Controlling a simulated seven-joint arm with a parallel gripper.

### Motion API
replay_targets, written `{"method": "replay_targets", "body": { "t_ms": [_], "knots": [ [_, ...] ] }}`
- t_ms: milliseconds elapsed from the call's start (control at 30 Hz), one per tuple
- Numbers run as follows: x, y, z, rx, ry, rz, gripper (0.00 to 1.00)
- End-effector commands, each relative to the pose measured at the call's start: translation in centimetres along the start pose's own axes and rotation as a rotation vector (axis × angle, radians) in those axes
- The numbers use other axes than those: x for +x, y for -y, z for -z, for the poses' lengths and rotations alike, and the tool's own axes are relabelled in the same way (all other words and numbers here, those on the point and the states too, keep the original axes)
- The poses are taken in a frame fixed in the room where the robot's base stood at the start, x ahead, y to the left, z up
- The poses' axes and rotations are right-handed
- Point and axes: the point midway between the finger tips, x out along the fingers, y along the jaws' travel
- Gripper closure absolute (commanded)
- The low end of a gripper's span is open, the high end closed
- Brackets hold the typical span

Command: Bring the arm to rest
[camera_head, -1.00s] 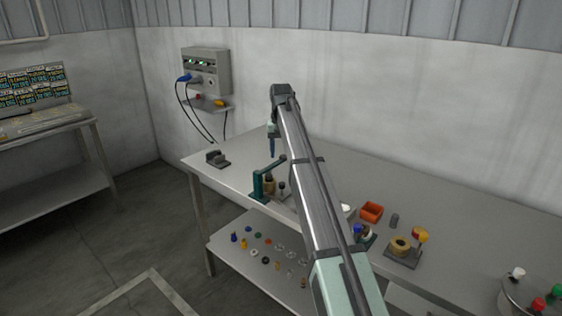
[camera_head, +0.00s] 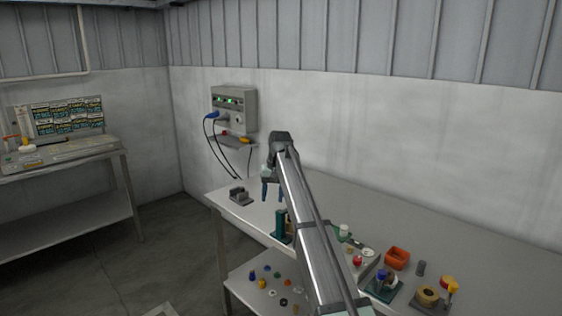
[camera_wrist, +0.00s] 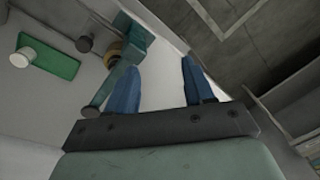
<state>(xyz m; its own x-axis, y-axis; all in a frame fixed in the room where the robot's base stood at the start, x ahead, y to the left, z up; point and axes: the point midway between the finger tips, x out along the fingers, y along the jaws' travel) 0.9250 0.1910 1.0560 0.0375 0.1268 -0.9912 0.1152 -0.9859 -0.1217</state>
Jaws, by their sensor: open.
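My gripper (camera_head: 273,191) is at the end of my raised arm in the head view, over the left part of the grey workbench (camera_head: 327,188). Its two blue fingers point down, apart, with nothing between them. In the wrist view my gripper (camera_wrist: 158,82) also shows open and empty. A teal fixture (camera_head: 283,226) stands on the bench just below and right of the fingers, partly hidden by my arm. In the wrist view the teal fixture (camera_wrist: 127,60) lies left of the fingers. I cannot tell whether they touch.
A dark grey block (camera_head: 241,196) sits at the bench's left end. An orange bin (camera_head: 397,257) and a yellow-topped fixture (camera_head: 449,287) are at the right. A control box (camera_head: 234,108) hangs on the wall. Small coloured parts lie on the lower shelf (camera_head: 240,279).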

Motion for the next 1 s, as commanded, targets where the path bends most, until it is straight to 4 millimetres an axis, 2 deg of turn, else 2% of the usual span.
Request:
{"method": "replay_targets", "body": {
  "t_ms": [33, 167, 333, 567, 767, 867, 1000],
  "knots": [
    [1.2, 1.4, -0.1, -0.026, -0.007, 0.001, 0.48],
    [4.5, 3.7, -0.3, -0.097, -0.034, -0.019, 0.48],
    [9.5, 4.3, -1.3, -0.152, -0.042, -0.048, 0.48],
    [18.0, 3.2, -4.3, -0.197, -0.021, -0.081, 0.48],
    [26.2, 1.9, -8.2, -0.25, 0.002, -0.115, 0.48],
    [30.1, 0.8, -10.5, -0.264, 0.02, -0.128, 0.48],
    [35.0, -2.3, -14.5, -0.236, 0.07, -0.131, 0.48]
  ]
}}
